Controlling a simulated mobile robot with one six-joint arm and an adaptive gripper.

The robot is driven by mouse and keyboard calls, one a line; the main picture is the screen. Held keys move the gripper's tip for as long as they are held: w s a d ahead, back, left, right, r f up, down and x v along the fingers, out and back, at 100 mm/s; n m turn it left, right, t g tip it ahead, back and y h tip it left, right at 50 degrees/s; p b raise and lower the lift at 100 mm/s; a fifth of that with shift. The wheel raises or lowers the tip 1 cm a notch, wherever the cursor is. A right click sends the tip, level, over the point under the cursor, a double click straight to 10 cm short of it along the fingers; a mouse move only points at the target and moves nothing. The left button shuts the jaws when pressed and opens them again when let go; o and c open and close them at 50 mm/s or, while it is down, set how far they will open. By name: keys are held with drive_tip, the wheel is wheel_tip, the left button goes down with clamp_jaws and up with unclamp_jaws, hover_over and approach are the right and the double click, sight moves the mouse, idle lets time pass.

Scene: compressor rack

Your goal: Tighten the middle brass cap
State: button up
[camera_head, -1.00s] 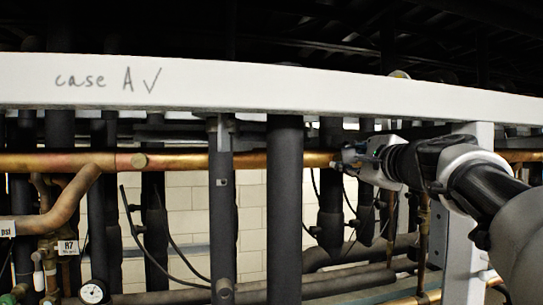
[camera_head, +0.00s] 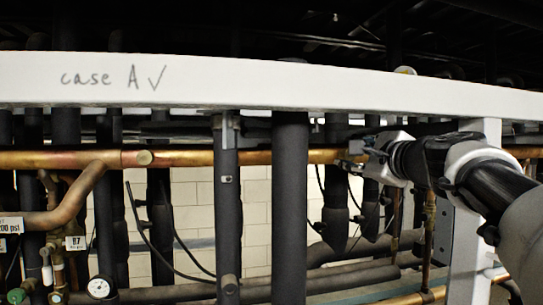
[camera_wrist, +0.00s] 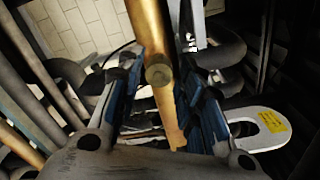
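A round brass cap (camera_wrist: 158,74) sits on the copper pipe in the wrist view. My gripper (camera_wrist: 160,70) is open, with one blue-padded finger on each side of the pipe and cap, and a gap shows on both sides of the cap. In the head view my gripper (camera_head: 346,160) is at the copper pipe (camera_head: 262,157), right of the dark vertical pipes, and hides the cap there. Whether the cap at my gripper is the middle one cannot be told.
A white beam (camera_head: 300,88) marked "case A" crosses above the pipe. A dark insulated pipe (camera_head: 290,210) and a post (camera_head: 228,210) stand left of my gripper. A white upright (camera_head: 466,230) stands below my arm. A pressure gauge (camera_head: 99,287) is at lower left.

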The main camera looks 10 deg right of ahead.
drive_tip(key=shift+o, duration=0.7)
drive_tip(key=shift+f, duration=0.1)
